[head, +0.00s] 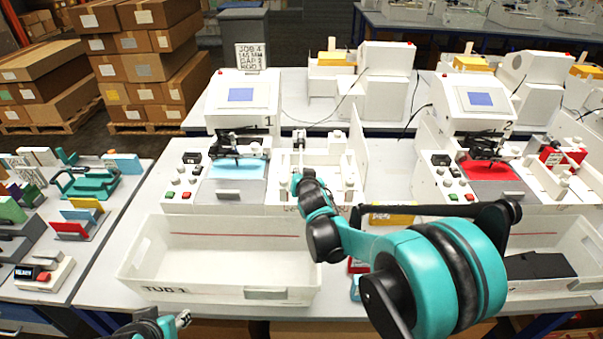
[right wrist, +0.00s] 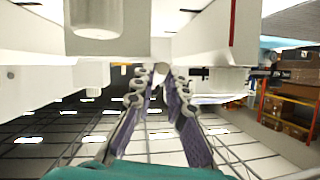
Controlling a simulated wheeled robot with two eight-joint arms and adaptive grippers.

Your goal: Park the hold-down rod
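Pen plotter 1 (head: 240,97) is a white machine with a small screen, a black pen carriage (head: 236,148) and a blue bed (head: 238,169). To its right is a white open fixture (head: 325,165) with upright posts and bars; I cannot tell which piece is the hold-down rod. My right gripper (head: 297,180) is at the front left of this fixture. In the right wrist view its two fingers (right wrist: 161,78) are a little apart, close under white parts, with a small pale piece between the tips; contact is unclear. Part of my left gripper (head: 165,324) shows at the bottom edge.
A white tub (head: 160,285) stands in front of plotter 1. My right arm covers the space right of it. Plotter 2 (head: 482,98), with a red bed, stands to the right. A side table at left holds coloured boards and a teal device (head: 88,184).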

